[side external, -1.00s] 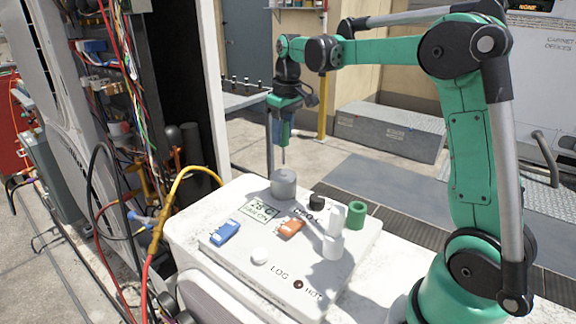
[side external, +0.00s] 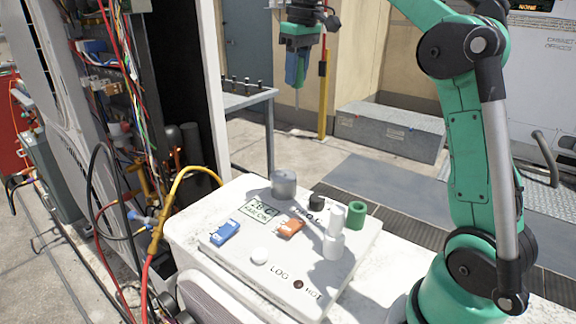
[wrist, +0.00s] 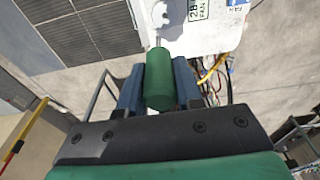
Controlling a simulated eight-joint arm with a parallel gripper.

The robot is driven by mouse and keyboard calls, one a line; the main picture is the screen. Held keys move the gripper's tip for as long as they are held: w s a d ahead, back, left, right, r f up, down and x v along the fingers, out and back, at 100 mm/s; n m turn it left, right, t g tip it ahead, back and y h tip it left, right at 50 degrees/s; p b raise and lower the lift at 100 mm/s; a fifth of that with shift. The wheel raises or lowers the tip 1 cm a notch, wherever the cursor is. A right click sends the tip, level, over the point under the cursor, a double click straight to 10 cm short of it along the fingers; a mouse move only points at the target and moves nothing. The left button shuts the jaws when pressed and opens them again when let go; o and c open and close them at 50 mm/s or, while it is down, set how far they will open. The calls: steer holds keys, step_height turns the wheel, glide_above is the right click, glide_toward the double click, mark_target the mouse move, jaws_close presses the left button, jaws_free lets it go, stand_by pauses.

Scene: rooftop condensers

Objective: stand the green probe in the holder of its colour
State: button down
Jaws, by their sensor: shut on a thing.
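My gripper (side external: 297,82) is shut on the green probe (wrist: 159,82), its blue fingers on either side of the green handle in the wrist view. In the side view the probe hangs upright, thin metal tip down, well above the box. The green holder (side external: 357,213), a short open cylinder, stands at the box's right back edge, lower and to the right of my gripper. It does not show in the wrist view. The grey holder (side external: 284,184) stands at the back left of the box, below the probe, and looks empty.
A black knob (side external: 317,202), an orange switch (side external: 290,228) and a blue switch (side external: 225,232) sit on the box (side external: 240,255). Cables and hoses are at the left.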

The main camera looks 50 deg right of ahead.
steer(key=s+a+f, duration=0.1)
steer(key=s+f, duration=1.3)
steer(key=s, duration=0.1)
steer(key=shift+s+f, duration=0.25)
steer(key=shift+f, duration=0.15)
steer(key=shift+a+f, duration=0.1)
steer(key=shift+f, duration=2.4)
stand_by(1.2)
steer(key=c, duration=0.5)
jaws_free()
steer(key=shift+s+r, duration=0.2)
steer(key=shift+r, duration=1.2)
steer(key=shift+s+r, duration=0.15)
steer(key=shift+r, duration=1.25)
